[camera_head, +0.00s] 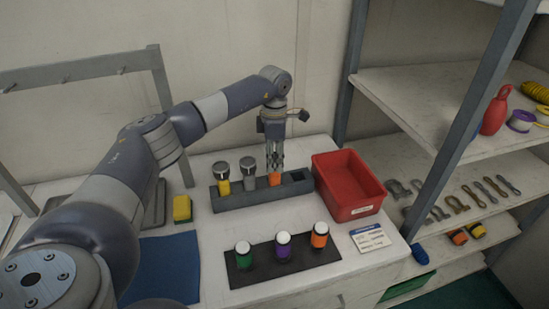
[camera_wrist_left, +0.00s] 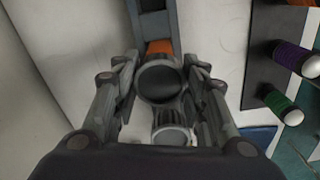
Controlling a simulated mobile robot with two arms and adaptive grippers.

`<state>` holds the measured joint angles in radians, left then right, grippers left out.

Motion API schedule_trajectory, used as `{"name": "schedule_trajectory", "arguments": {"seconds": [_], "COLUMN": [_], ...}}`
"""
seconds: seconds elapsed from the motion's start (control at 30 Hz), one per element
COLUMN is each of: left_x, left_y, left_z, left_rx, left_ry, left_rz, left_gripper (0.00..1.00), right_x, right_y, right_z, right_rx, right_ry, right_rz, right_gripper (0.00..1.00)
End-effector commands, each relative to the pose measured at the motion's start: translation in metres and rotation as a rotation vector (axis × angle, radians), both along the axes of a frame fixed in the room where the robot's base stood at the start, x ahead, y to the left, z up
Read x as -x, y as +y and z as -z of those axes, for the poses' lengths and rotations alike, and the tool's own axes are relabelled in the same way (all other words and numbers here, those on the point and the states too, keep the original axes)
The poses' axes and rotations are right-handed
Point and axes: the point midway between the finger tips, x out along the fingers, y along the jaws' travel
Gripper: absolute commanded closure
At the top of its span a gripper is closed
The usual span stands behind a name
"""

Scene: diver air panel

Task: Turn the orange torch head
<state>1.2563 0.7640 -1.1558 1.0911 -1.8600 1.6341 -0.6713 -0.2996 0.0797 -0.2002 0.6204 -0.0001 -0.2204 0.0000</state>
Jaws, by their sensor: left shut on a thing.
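The orange torch (camera_head: 275,179) stands upright in the grey rack (camera_head: 233,201), to the right of a yellow torch (camera_head: 223,186) and a grey torch (camera_head: 249,182). My left gripper (camera_head: 274,163) comes down from above and is shut on the orange torch's head. In the left wrist view the dark round head (camera_wrist_left: 160,82) sits between the two fingers, with a strip of the orange body (camera_wrist_left: 159,47) beyond it. In the head view the fingers mostly hide the head. My right gripper is not in view.
A red bin (camera_head: 347,186) stands right of the rack, close to my gripper. Green, purple and orange capped cylinders stand on a dark mat (camera_head: 328,250) in front. A yellow sponge (camera_head: 182,209), blue cloth (camera_head: 165,265) and label card (camera_head: 369,238) lie around. Shelves stand at right.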

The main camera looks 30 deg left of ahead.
Motion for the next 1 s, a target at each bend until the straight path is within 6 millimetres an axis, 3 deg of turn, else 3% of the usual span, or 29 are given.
{"name": "schedule_trajectory", "arguments": {"seconds": [0.3, 0.83, 0.87, 0.9, 0.93, 1.0], "left_x": [0.0, 0.0, 0.0, 0.0, 0.0, 0.0], "left_y": [0.0, 0.0001, 0.0002, 0.0001, 0.0001, 0.0001], "left_z": [0.0001, 0.0001, 0.0001, 0.0001, 0.0001, 0.0001], "left_rx": [0.0, 0.0, 0.0, 0.0, 0.0, 0.0], "left_ry": [0.0, 0.0, 0.0, 0.0, 0.0, 0.0], "left_rz": [-0.119, -0.141, -0.141, -0.141, -0.141, -0.141], "left_gripper": [0.84, 0.84, 0.56, 0.47, 0.4, 0.4], "right_x": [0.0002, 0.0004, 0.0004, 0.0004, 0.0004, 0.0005], "right_y": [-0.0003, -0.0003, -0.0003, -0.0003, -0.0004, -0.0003], "right_z": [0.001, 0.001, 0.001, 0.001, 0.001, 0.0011], "right_rx": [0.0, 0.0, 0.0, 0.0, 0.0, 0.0], "right_ry": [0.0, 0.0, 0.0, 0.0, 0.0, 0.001], "right_rz": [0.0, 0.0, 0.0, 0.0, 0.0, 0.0], "right_gripper": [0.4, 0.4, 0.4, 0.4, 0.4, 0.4]}}
